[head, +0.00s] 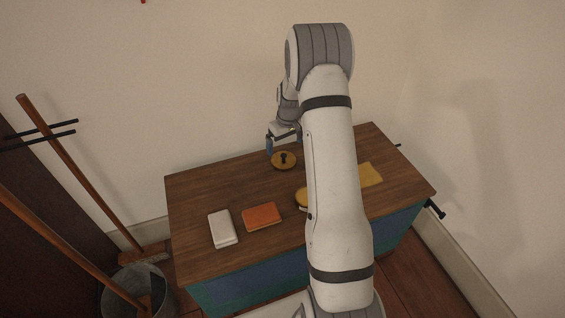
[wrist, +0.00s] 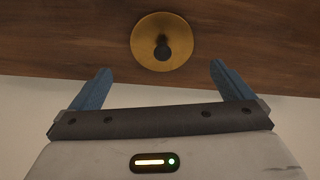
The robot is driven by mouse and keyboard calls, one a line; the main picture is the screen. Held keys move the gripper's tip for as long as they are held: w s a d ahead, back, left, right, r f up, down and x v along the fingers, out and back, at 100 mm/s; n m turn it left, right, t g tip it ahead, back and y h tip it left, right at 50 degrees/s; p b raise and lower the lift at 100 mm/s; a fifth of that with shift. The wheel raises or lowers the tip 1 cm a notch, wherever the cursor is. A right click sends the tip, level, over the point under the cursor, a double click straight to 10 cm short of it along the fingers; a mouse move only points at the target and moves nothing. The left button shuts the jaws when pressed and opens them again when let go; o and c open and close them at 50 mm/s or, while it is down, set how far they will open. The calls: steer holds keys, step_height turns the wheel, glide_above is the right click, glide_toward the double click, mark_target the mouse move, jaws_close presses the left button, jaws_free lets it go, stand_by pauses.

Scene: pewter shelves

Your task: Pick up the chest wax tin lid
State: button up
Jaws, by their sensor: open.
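The wax tin lid (head: 284,160) is a round, brass-coloured disc with a dark knob in its middle. It lies on the wooden top of the chest (head: 195,190), towards the back edge. The lid also shows at the top middle of the wrist view (wrist: 146,54). My gripper (head: 283,140) is above and just behind the lid in the head view. In the wrist view my gripper (wrist: 160,80) has its two blue fingers spread wide with nothing between them. The lid is beyond the fingertips, roughly centred between them.
A white block (head: 223,228), an orange block (head: 262,217) and a yellow cloth-like item (head: 371,174) lie on the chest. A round yellow thing (head: 301,198) is partly hidden by my arm. A bucket (head: 135,292) and broom (head: 75,165) stand left. A wall is close behind.

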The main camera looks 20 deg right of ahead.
mark_target(284, 154)
steer(key=f, duration=0.3)
steer(key=f+b, duration=0.1)
steer(key=f, duration=0.2)
steer(key=shift+w+a+f, duration=0.1)
steer(key=shift+w+a, duration=0.05)
steer(key=shift+a, duration=0.05)
steer(key=shift+c, duration=0.2)
steer(key=c, duration=0.7)
